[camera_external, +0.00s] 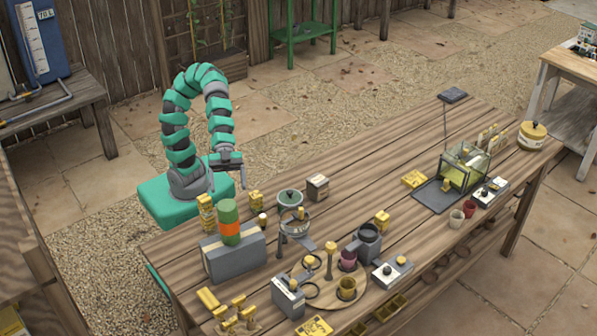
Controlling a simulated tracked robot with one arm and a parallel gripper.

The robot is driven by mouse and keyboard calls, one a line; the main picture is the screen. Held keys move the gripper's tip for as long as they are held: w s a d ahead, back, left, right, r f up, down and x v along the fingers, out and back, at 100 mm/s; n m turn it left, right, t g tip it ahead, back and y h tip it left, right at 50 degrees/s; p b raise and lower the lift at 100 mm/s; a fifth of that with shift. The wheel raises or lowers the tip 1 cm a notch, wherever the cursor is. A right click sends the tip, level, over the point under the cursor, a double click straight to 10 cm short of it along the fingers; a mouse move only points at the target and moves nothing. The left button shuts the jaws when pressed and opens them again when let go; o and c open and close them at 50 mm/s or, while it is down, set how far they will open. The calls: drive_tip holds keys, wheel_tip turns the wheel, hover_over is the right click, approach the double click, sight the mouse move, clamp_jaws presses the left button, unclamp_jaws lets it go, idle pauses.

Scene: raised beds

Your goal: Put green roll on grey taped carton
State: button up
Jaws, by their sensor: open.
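The green roll (229,211), a green cylinder with an orange band round it, stands upright at the table's near left. Its base appears to rest on top of the grey taped carton (236,261), a grey box with a pale tape stripe. My gripper (227,184) is open and empty, pointing down. In the picture it is just above the roll and apart from it; its exact depth relative to the roll is hard to tell.
Yellow blocks (206,213) stand by the carton's left rear. A lidded green pot (290,199), a glass vessel on a stand (294,222) and a small brown box (318,187) are to the right. A round board (325,296) holds cups. The table's back middle is fairly clear.

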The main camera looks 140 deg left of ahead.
drive_tip(key=w+a+r+n+t+y, duration=0.1)
drive_tip(key=w+a+r+n+y, duration=0.25)
drive_tip(key=a+r, duration=0.7)
drive_tip(key=s+d+r+t+y, duration=0.1)
drive_tip(key=s+d+r, duration=0.1)
drive_tip(key=r, duration=0.7)
drive_tip(key=s+d+r+n+t+y, duration=0.1)
drive_tip(key=s+d+r+y, duration=0.1)
drive_tip(key=r, duration=0.6)
drive_tip(key=shift+s+d+r, duration=0.15)
drive_tip(key=shift+d+r, duration=0.25)
drive_tip(key=shift+d, duration=0.2)
drive_tip(key=shift+r, duration=0.1)
